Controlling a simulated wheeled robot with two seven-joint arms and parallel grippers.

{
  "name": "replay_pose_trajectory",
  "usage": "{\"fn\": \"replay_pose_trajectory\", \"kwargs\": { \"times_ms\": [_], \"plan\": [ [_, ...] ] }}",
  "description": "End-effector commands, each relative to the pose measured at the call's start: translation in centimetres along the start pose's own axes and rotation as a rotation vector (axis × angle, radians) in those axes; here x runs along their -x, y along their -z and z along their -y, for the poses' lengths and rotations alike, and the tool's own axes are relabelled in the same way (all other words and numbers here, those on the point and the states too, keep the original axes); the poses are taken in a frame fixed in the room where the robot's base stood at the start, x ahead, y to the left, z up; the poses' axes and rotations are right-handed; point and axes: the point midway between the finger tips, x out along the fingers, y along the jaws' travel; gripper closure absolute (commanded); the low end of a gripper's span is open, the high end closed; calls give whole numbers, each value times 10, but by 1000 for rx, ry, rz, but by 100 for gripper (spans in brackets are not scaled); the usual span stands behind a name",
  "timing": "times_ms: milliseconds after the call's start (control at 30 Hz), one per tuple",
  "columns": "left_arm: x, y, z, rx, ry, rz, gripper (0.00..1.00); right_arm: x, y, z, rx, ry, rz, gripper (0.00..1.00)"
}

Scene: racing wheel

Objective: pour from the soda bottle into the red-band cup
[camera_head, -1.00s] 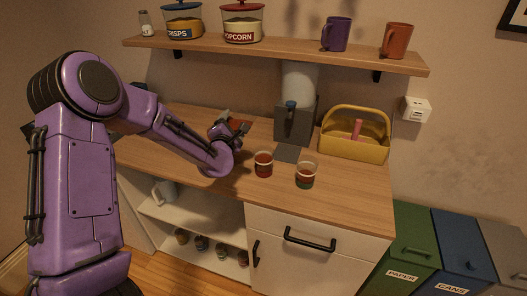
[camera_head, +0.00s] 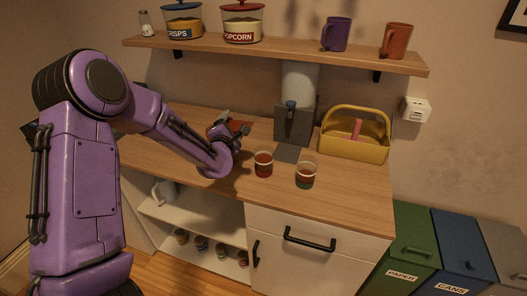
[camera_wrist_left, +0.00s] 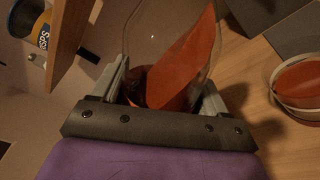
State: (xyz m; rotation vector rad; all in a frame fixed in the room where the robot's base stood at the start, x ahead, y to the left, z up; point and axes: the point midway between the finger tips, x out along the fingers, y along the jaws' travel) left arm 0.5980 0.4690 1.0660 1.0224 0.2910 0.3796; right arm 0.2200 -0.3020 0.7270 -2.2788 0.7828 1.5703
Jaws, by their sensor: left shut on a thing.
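My left gripper (camera_head: 238,134) is shut on the soda bottle (camera_head: 235,126), held above the counter left of the cups. In the left wrist view the bottle (camera_wrist_left: 188,62) is clear, with red-orange liquid slanting inside it, and sits between the fingers (camera_wrist_left: 160,95). It looks tilted; its mouth is not clearly visible. The red-band cup (camera_head: 263,165) stands upright on the counter, right of and nearer than the gripper. A second cup (camera_head: 305,176) with a greenish lower band stands to its right. One cup (camera_wrist_left: 299,82) shows at the right edge of the wrist view. My right gripper is not in view.
A grey dispenser (camera_head: 293,122) stands behind the cups, with a yellow basket (camera_head: 354,137) to its right. A wall shelf (camera_head: 280,52) with jars and mugs hangs above. The counter front (camera_head: 345,208) right of the cups is clear.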

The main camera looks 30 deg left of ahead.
Motion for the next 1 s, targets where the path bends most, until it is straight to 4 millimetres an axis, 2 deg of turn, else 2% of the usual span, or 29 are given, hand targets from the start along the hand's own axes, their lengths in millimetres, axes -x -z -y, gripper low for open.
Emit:
{"fn": "replay_pose_trajectory", "kwargs": {
  "times_ms": [1000],
  "plan": [
    [0, 3, 0, -61, -2, -3, 74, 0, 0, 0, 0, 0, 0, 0]
  ]
}}
